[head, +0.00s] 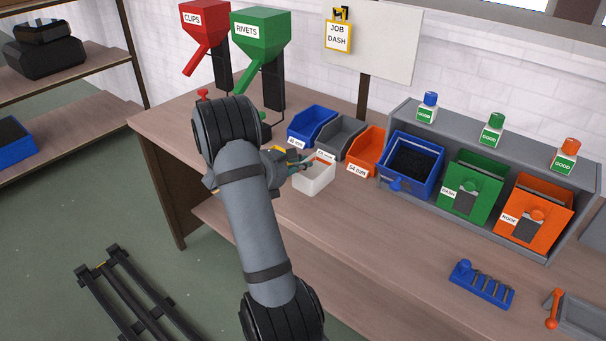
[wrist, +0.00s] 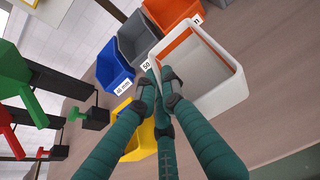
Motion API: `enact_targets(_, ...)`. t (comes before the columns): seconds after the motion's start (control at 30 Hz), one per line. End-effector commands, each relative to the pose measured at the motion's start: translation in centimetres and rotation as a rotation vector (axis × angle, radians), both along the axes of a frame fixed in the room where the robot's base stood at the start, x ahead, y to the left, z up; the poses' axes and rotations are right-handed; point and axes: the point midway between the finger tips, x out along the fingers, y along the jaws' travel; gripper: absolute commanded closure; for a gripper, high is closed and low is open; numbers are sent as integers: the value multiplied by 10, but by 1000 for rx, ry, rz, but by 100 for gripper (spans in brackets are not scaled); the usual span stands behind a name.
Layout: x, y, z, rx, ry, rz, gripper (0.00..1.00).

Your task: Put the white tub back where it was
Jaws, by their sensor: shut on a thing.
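The white tub (head: 314,179) is in front of the small grey and orange bins in the head view. It also shows in the wrist view (wrist: 216,96), with an orange band along its inner wall and no parts visible inside. My gripper (head: 294,167) is shut on the tub's left wall. In the wrist view the teal fingers (wrist: 162,84) meet at that wall's rim. I cannot tell whether the tub's base touches the bench.
Small blue (head: 312,124), grey (head: 341,134) and orange (head: 367,148) bins stand behind the tub. A yellow object (wrist: 140,142) lies beside the fingers. Red (head: 205,22) and green (head: 256,35) hoppers stand at the back left.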

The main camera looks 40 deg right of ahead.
Motion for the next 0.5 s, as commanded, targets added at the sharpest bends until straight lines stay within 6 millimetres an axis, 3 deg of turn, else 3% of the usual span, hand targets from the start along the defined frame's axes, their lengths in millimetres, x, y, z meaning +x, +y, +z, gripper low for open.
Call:
enact_targets(0.23, 11, -12, -14, 0, 1, 1, 100)
enact_targets(0.5, 10, -11, -48, 0, 1, 2, 100)
